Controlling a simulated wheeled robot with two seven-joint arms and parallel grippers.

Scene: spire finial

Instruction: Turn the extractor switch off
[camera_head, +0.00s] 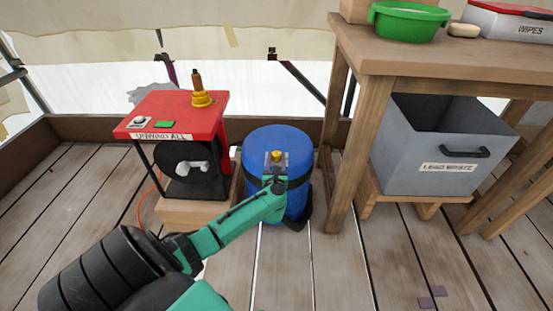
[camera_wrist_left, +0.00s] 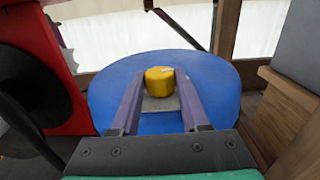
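A blue drum (camera_head: 262,143) stands on the deck between the red-topped stand and the wooden table. A yellow knob (camera_head: 277,155) sits on a small grey plate on top of it. In the left wrist view the yellow knob (camera_wrist_left: 160,81) is at the centre, over the blue lid (camera_wrist_left: 110,95). My left gripper (camera_head: 276,164) reaches over the drum, and its two fingertips (camera_wrist_left: 161,78) lie on either side of the knob. The knob about fills the gap between them; whether they press on it I cannot tell. No switch lettering is readable. My right gripper is not in view.
A red stand (camera_head: 180,103) labelled "UNWIND ALL" with a black reel is just left of the drum. A wooden table (camera_head: 400,59) with a green bowl (camera_head: 407,22) and a grey "LEAD WASTE" bin (camera_head: 430,150) is close on the right.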

